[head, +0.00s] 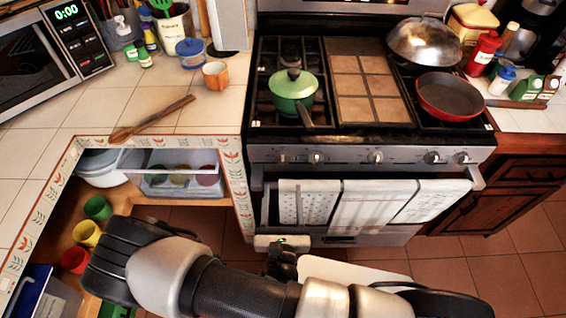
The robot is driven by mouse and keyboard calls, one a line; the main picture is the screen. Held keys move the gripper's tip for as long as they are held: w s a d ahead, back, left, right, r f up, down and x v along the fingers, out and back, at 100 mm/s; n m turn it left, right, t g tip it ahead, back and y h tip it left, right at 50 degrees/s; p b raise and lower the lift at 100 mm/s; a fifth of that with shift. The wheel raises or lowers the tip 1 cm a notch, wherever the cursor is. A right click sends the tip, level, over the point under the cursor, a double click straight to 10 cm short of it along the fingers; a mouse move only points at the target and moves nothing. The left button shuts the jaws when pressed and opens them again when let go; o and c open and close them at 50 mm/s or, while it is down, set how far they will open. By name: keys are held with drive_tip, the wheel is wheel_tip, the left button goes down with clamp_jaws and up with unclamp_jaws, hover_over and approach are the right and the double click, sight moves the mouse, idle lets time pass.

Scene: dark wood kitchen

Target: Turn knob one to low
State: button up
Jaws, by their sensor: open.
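The stove (340,145) has a silver front panel with several round knobs in a row. The leftmost knob (283,158) and the one beside it (316,158) sit at the panel's left end, and a middle knob (375,157) is to their right. No labels are readable, so I cannot tell which is knob one, nor its setting. My gripper (282,243) is below the left knobs, in front of the oven door, apart from them. It is open and seems empty; its fingers are small and partly hidden by my arm.
Towels (365,205) hang on the oven handle (475,178) below the knobs. A green pot (293,92) stands on the left burners, a red pan (450,96) and a wok (424,43) on the right. An open-fronted counter with cups (98,208) is at left.

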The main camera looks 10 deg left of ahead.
sight(283, 161)
drive_tip(key=b+x, duration=0.1)
drive_tip(key=x, duration=0.9)
drive_tip(key=shift+w, duration=0.4)
drive_tip(key=c, duration=1)
drive_tip(key=shift+c, duration=0.2)
